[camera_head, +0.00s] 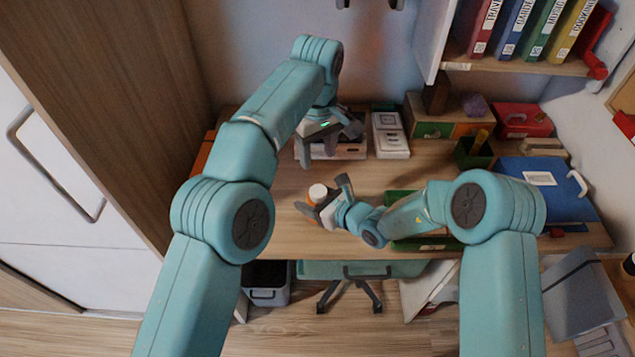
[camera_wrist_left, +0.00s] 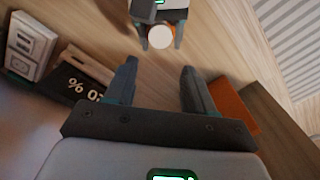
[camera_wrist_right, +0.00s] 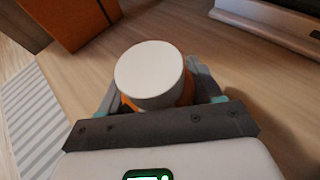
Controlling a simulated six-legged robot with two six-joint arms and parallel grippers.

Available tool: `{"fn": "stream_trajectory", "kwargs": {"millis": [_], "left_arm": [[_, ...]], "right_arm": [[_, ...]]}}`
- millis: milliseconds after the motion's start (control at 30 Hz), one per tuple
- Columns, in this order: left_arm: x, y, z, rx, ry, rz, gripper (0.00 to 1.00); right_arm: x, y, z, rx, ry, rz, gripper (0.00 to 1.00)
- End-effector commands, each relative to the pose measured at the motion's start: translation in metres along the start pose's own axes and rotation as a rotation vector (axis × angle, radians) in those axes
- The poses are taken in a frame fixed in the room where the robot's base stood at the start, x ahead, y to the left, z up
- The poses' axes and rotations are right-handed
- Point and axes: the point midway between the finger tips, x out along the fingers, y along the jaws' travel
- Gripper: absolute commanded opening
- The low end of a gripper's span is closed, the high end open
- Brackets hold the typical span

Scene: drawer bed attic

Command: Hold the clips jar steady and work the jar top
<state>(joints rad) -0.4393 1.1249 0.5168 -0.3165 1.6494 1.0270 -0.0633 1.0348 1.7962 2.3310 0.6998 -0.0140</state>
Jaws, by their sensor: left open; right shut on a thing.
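The clips jar (camera_head: 315,198) is a small orange jar with a white jar top (camera_head: 318,191). It stands on the wooden desk, and the top sits on it. My right gripper (camera_head: 325,205) is shut on the jar's body; in the right wrist view the white top (camera_wrist_right: 149,73) rises between the fingers, with a little orange (camera_wrist_right: 187,88) below. My left gripper (camera_head: 325,145) is open and empty, above the desk and behind the jar. In the left wrist view the white top (camera_wrist_left: 160,37) shows beyond the spread fingers (camera_wrist_left: 155,85).
A white box (camera_head: 390,135) and a wooden drawer unit (camera_head: 433,128) stand at the back of the desk. A blue folder (camera_head: 540,190) lies at the right. A green tray (camera_head: 400,197) is partly hidden behind my right arm. The desk left of the jar is clear.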

Motion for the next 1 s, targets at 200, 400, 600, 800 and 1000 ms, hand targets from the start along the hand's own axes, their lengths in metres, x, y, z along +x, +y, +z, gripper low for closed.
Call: {"fn": "stream_trajectory", "kwargs": {"millis": [200,400,600,800,1000], "left_arm": [[0.024,-0.001,0.0,0.017,-0.002,-0.005,0.54],[0.069,-0.001,0.0,0.015,-0.002,-0.005,0.54],[0.103,-0.001,0.0,0.013,0.001,-0.003,0.54],[0.117,0.0,0.0,0.013,0.003,0.0,0.54],[0.119,0.0,0.0,0.012,0.003,0.0,0.54]], "right_arm": [[0.0,0.0,0.0,0.0,-0.001,0.0,0.29],[0.0,0.0,0.0,0.0,-0.001,0.0,0.29],[0.0,0.0,0.0,0.0,-0.001,0.0,0.29],[0.0,0.0,0.001,0.0,-0.001,0.0,0.29],[0.0,0.0,0.0,0.0,-0.001,0.0,0.29]]}}
